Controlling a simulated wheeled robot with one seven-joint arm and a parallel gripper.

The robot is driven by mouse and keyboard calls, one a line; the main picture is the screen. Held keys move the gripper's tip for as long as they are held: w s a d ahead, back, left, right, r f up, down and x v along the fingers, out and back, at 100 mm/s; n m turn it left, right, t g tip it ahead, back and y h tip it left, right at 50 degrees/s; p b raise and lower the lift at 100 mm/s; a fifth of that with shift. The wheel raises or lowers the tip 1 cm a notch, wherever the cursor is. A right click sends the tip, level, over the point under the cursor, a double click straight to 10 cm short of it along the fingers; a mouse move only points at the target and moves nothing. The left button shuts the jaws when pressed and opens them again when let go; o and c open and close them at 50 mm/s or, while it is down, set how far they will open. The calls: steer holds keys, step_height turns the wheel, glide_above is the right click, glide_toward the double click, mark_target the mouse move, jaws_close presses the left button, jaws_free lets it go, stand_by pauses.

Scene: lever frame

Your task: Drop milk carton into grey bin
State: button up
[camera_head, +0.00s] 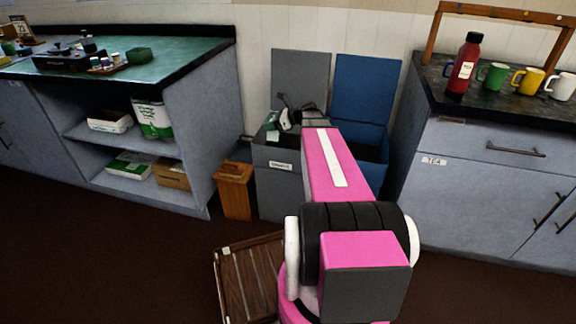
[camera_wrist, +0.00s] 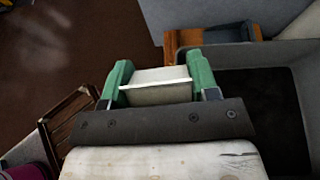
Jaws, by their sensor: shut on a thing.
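My gripper (camera_wrist: 160,76) has green fingers shut on the milk carton (camera_wrist: 157,92), a white box-shaped thing, in the wrist view. The grey bin (camera_head: 278,178) stands by the wall in the head view, its lid raised behind it. Its rim also shows in the wrist view (camera_wrist: 238,54), with the dark inside to the right of the carton. In the head view my gripper is near the top of the grey bin, partly hidden by my pink arm, and the carton cannot be made out clearly there.
A blue bin (camera_head: 376,150) with a raised lid stands right of the grey one. A small wooden box (camera_head: 235,190) stands at its left, and a slatted wooden crate (camera_head: 246,278) is on the floor in front. Counters flank the bins; the right one holds a red bottle (camera_head: 464,64) and mugs.

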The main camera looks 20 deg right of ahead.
steer(key=w+d+f+n+g+y, duration=0.1)
steer(key=w+d+f, duration=0.2)
steer(key=w+d, duration=1.05)
step_height(320, 180, down, 6)
steer(key=shift+s, duration=0.2)
steer(key=o, duration=1)
steer(key=v, duration=1.1)
steer(key=shift+w+r, duration=0.1)
steer(key=shift+w, duration=0.05)
